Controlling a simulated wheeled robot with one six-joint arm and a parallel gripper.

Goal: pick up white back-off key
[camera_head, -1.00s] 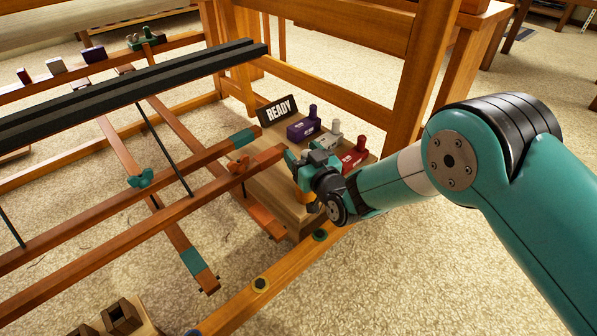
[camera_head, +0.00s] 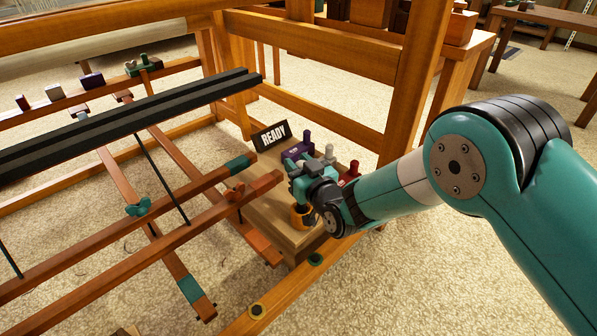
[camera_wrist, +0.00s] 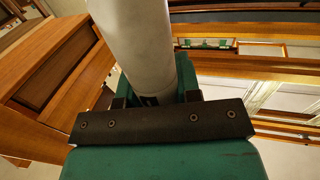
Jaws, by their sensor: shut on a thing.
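The white back-off key shows in the head view as a pale knob (camera_head: 329,152) between the purple key and the red key, mostly hidden behind my gripper. My gripper (camera_head: 311,165) is over the wooden box at its place. In the wrist view a large white cylinder (camera_wrist: 140,45), the key's knob, stands between the fingers of my gripper (camera_wrist: 156,92), which is shut on it. The key's lower body is hidden, so I cannot tell whether it touches the box top.
The wooden box (camera_head: 285,229) also bears a purple key (camera_head: 298,151), a red key (camera_head: 352,170), a READY sign (camera_head: 270,137) and an orange item (camera_head: 303,216). Loom beams (camera_head: 215,190) lie close on the left; a loom post (camera_head: 412,85) stands behind.

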